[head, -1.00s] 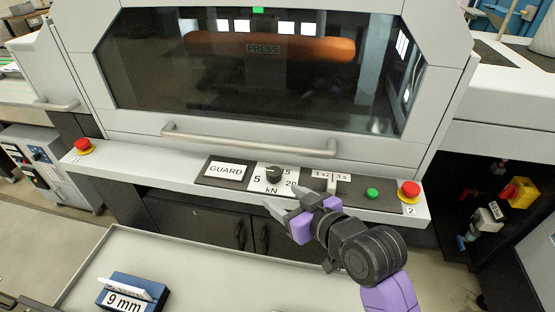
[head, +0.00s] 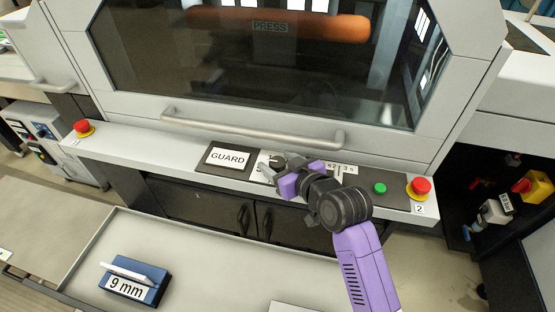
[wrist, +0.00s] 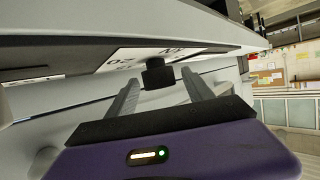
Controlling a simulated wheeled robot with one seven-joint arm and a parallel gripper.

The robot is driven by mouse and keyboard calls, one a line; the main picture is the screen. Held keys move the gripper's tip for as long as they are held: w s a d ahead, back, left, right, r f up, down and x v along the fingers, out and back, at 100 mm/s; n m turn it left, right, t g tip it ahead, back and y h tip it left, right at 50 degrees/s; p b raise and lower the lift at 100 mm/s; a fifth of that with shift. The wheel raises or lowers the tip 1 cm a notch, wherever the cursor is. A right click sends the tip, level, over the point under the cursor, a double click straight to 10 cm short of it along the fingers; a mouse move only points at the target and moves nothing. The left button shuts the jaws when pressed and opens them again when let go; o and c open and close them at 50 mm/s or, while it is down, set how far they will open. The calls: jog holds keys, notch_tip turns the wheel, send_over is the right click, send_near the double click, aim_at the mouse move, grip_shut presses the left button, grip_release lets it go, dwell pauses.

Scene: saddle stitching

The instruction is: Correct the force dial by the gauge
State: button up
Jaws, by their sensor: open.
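The force dial's black knob (wrist: 157,74) sits on a white scale plate (wrist: 125,59), which shows "20" and "kN" in the wrist view. My gripper (wrist: 156,85) is open, with one finger on each side of the knob. I cannot tell whether the fingers touch it. In the head view my gripper (head: 273,163) covers most of the dial, so the knob's pointer and most of its numbers are hidden. The press window (head: 260,65) has a "PRESS" label and an orange roller behind it. No gauge reading can be made out.
Along the ledge are a "GUARD" plate (head: 228,157), a green button (head: 379,188), and red stop buttons at the right (head: 420,187) and left (head: 82,127). A handle bar (head: 250,130) runs above. A blue "9 mm" block (head: 134,285) lies in the front tray.

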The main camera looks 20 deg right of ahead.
jog(key=shift+w+f, duration=0.1)
jog(key=shift+w, duration=0.1)
grip_shut()
jog(key=shift+a, duration=0.1)
